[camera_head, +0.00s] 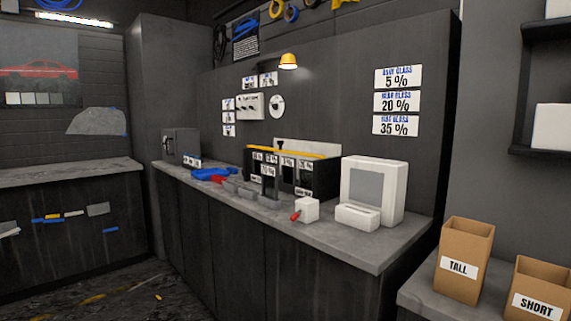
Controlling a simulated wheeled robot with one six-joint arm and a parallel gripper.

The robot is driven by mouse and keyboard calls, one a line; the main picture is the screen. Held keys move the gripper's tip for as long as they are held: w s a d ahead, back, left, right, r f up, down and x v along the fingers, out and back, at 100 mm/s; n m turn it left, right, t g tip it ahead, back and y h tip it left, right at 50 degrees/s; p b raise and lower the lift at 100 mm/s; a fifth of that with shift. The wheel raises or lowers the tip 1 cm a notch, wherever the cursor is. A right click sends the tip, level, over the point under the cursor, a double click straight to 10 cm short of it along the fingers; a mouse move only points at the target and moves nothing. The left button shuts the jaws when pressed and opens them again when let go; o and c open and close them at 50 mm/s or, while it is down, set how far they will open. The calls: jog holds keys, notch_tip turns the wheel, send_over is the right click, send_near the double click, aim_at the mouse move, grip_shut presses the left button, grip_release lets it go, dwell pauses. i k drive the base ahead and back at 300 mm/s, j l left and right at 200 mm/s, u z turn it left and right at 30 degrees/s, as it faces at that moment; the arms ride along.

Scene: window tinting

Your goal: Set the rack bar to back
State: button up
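A black rack (320,177) stands on the grey counter (225,189) against the dark wall, near the middle of the view. A long yellow bar (300,153) lies along its top; it seems to be the rack bar. A small dark knob or lever (280,146) stands up by the bar. White labels run along the rack's front, too small to read. A dark upright piece in front hides part of the rack. Whether the bar is at the front or back I cannot tell. My gripper is not in view.
Blue and red tools (212,174) lie left. Cardboard boxes marked TALL (463,240) and SHORT (545,279) stand at right. Floor shows at lower left.

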aim_at(280, 143)
jog(key=i+j+z, duration=0.15)
jog(key=i+j, duration=0.25)
jog(key=i, duration=0.15)
jog(key=i+j+z, duration=0.1)
jog(key=i+j, duration=0.15)
jog(key=i+j+z, duration=0.1)
jog(key=j, duration=0.4)
jog(key=i+j+z, duration=0.1)
jog(key=i+j, duration=0.25)
